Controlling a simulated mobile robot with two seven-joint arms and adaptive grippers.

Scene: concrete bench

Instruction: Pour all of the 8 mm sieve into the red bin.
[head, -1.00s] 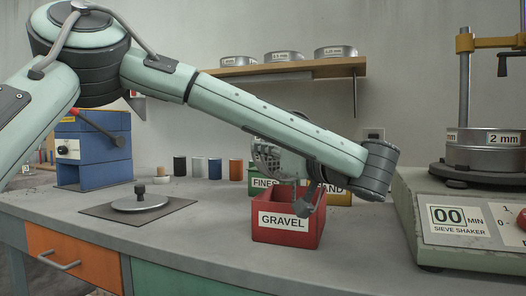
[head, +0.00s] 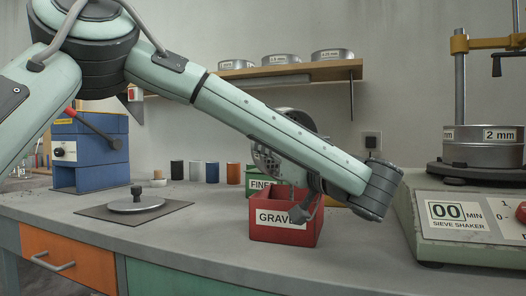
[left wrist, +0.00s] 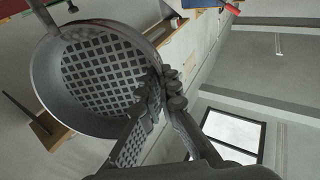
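The metal sieve (head: 266,160) is tipped steeply above the red bin (head: 270,236) labelled GRAVEL, partly hidden behind my left forearm. My left gripper (left wrist: 163,95) is shut on the sieve's rim. Any size label on the held sieve is out of sight. The bottom of the red bin is hidden, so I cannot tell what lies inside. My right gripper is not in view.
A green FINES bin (head: 259,182) stands behind the red bin. The sieve shaker (head: 460,222) with a 2 mm sieve (head: 484,151) stands at right. A round lid (head: 136,204) lies on a mat at left. The front of the bench is clear.

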